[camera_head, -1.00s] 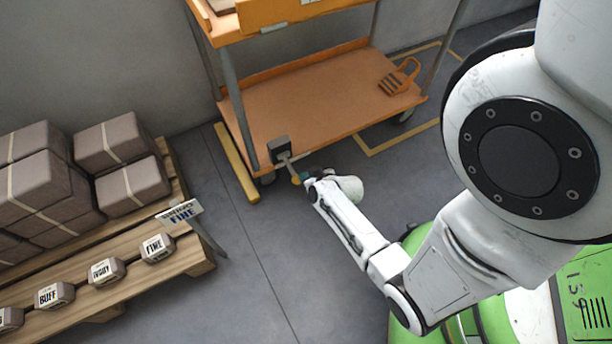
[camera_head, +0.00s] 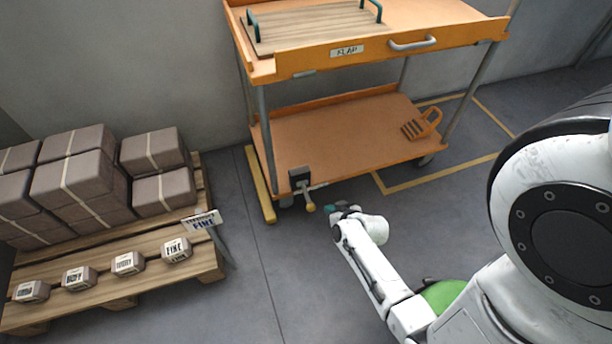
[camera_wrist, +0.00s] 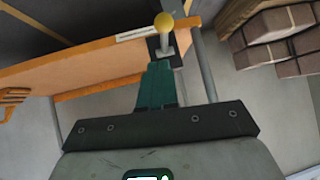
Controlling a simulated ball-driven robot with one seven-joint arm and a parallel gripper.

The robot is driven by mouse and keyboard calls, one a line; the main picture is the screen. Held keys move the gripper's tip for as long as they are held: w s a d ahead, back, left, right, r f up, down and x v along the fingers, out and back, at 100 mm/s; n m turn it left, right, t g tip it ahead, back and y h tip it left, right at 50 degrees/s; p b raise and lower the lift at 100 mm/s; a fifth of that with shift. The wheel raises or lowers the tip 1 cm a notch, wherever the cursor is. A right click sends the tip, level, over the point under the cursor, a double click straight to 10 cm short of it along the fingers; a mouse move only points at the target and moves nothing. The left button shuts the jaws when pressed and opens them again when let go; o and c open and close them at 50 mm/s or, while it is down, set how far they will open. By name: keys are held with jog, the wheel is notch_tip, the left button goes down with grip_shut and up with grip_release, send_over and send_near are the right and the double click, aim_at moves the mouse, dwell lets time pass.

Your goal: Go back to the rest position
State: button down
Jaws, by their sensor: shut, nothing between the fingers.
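My gripper (camera_head: 335,208) is low above the floor in front of the orange cart, just right of a lever's yellow knob (camera_head: 311,208). In the head view a small gap shows between them. In the wrist view my teal fingers (camera_wrist: 158,82) are together and empty, and point toward the lever's dark bracket (camera_wrist: 168,50); the knob (camera_wrist: 164,20) is beyond the fingertips. My arm reaches out from the lower right of the head view.
The orange cart (camera_head: 330,140) has a front panel labelled FLAP and a board with teal handles (camera_head: 312,25) on top. An orange slotted tool (camera_head: 422,124) lies on its lower shelf. A pallet (camera_head: 120,270) with wrapped blocks stands left.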

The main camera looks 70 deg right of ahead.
jog(key=w+a+r+n+g+y, duration=0.25)
jog(key=a+r, duration=0.25)
jog(key=a, duration=0.4)
jog(key=w+a+r+n+g+y, duration=0.1)
jog(key=w+a+r+n+y, duration=0.1)
jog(key=a+r+n+y, duration=0.5)
jog(key=s+a+r+g+h+p, duration=0.2)
jog(key=s+a+r+g+h, duration=0.15)
jog(key=s+a+r, duration=0.35)
notch_tip(320, 180, up, 22)
jog(key=p, duration=2)
jog(key=shift+w+f+m, duration=0.15)
jog(key=shift+w+m, duration=0.25)
jog(key=shift+m, duration=0.05)
